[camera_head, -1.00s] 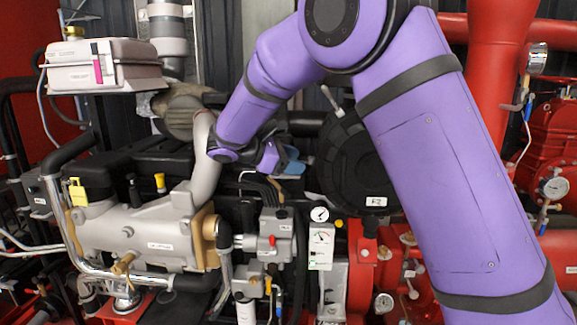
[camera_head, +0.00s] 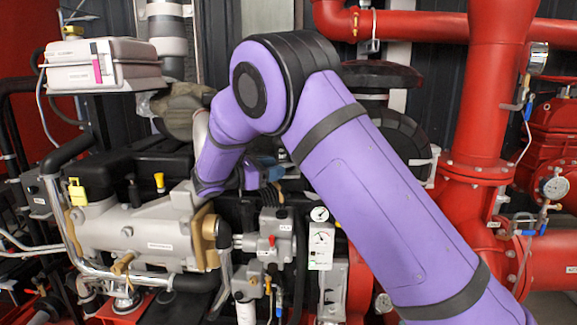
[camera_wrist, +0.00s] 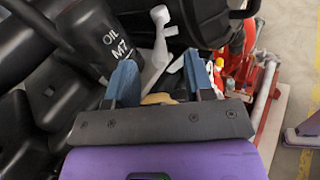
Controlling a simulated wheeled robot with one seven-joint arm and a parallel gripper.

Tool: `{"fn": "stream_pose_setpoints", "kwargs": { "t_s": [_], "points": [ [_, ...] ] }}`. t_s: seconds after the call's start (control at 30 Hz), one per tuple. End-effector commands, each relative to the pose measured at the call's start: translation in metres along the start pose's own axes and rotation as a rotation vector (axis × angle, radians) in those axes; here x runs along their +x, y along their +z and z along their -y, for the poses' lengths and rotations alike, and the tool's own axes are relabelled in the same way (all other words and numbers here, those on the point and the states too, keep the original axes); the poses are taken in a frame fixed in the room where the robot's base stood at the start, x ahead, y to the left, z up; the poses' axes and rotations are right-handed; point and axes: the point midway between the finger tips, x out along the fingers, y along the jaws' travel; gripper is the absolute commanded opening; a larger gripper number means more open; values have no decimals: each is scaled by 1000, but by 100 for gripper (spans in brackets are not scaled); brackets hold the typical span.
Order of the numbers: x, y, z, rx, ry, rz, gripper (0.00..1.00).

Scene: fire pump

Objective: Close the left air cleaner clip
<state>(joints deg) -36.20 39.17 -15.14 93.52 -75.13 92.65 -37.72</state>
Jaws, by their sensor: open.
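The air cleaner (camera_head: 402,135) is a round black drum, largely hidden behind my arm in the head view. Its dark curved side also shows at the top of the wrist view (camera_wrist: 212,22). A pale grey lever (camera_wrist: 160,40), which looks like the left clip, sticks out beside the drum in the wrist view. I cannot tell for sure how it is joined to the drum. In the head view my arm hides it. My gripper (camera_wrist: 162,82) is open, its blue fingers apart, with the lever beyond and between the fingertips. I cannot tell whether they touch.
A black "OIL" part (camera_wrist: 110,42) lies left of the fingers in the wrist view. The grey engine block (camera_head: 140,235) and a gauge box (camera_head: 321,245) stand below my gripper in the head view. Red pipes (camera_head: 480,100) stand at the right.

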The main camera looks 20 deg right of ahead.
Motion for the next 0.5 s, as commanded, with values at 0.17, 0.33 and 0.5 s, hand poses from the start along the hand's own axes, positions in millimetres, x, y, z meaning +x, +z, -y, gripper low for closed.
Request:
{"fn": "stream_pose_setpoints", "kwargs": {
  "t_s": [0.17,0.33,0.5],
  "points": [
    [30,1,0,0,-3,0,48],
    [46,0,0,0,0,0,48],
    [52,0,0,0,0,0,48]
  ]
}}
